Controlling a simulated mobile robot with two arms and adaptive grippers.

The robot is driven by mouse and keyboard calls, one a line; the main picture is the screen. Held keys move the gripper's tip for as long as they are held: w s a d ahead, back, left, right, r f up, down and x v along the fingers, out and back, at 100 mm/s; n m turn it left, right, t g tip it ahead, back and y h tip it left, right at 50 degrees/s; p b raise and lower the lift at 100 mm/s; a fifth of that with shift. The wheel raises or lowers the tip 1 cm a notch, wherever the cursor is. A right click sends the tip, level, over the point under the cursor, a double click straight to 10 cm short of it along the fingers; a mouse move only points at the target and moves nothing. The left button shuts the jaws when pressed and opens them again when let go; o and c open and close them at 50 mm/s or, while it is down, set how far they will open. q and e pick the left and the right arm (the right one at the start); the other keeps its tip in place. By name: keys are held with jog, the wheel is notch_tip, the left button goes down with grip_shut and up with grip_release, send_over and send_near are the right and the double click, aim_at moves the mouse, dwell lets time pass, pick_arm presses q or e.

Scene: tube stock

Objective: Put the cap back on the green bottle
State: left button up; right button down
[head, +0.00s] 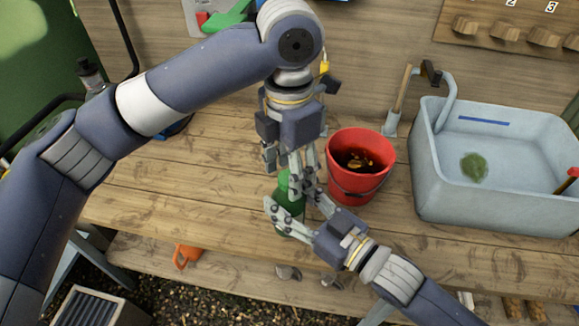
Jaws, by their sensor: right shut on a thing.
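The green bottle (289,188) stands on the wooden bench, left of the red bucket, largely hidden by my grippers. My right gripper (292,212) comes in from the lower right and is shut on the bottle, with its fingers around the lower body. My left gripper (293,172) points down from above, its fingers at the top of the bottle. Those fingers hide the bottle's mouth, and I cannot tell whether they are open or shut. I cannot make out the cap.
A red bucket (345,188) with dark contents stands close right of the grippers. A pale blue basin (430,190) is farther right, with a small spade (391,123) at its left. An orange object (187,254) is below the bench's front edge.

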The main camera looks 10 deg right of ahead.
pick_arm(q)
jog(key=shift+r, duration=2.25)
jog(key=shift+c, duration=0.3)
